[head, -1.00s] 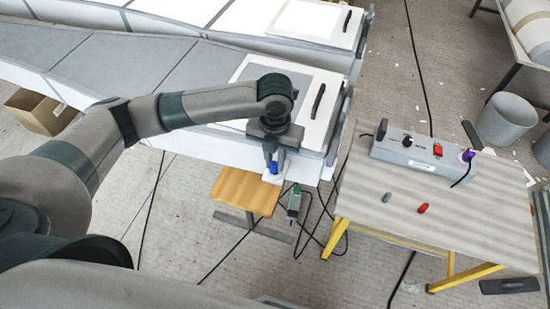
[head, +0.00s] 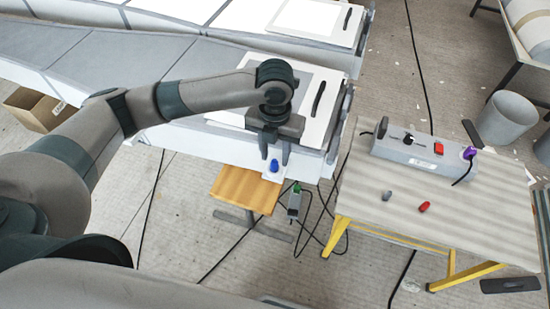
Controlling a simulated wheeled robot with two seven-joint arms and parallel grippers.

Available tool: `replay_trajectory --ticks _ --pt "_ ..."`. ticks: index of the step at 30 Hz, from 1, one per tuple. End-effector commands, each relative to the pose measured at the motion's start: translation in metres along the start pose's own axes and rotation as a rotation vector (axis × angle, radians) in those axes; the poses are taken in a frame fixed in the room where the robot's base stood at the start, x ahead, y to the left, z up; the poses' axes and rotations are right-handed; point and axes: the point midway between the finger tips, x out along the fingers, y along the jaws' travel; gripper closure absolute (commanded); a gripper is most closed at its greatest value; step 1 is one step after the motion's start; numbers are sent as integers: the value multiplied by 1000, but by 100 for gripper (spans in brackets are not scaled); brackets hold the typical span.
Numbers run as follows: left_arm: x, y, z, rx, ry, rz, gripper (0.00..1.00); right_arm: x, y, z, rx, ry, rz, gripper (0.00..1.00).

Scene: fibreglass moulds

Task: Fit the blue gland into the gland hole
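The blue gland (head: 274,165) stands upright at the white plate (head: 266,176), at the edge of the white mould bench. The gland hole itself is hidden, so I cannot tell how deep the gland sits. My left gripper (head: 274,157) is open above it, its two fingers apart on either side of the gland and not touching it. My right gripper is not in view.
A wooden stool (head: 241,188) stands just below the plate. A cable with a green-ended box (head: 294,202) hangs beside it. The table (head: 470,212) at right carries a grey control box (head: 410,152), a red gland (head: 424,207) and a grey gland (head: 387,196).

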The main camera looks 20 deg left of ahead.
Motion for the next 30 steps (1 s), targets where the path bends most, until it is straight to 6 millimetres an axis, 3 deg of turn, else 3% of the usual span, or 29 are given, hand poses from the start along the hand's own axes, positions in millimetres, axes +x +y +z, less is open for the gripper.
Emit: replay_trajectory --ticks 15,21,30 --pt "-83 -1 1 0 -3 0 65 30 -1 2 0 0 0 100" --pt "-96 0 0 0 -2 0 65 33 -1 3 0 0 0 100" --pt "-97 0 0 0 0 0 65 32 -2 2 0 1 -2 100"
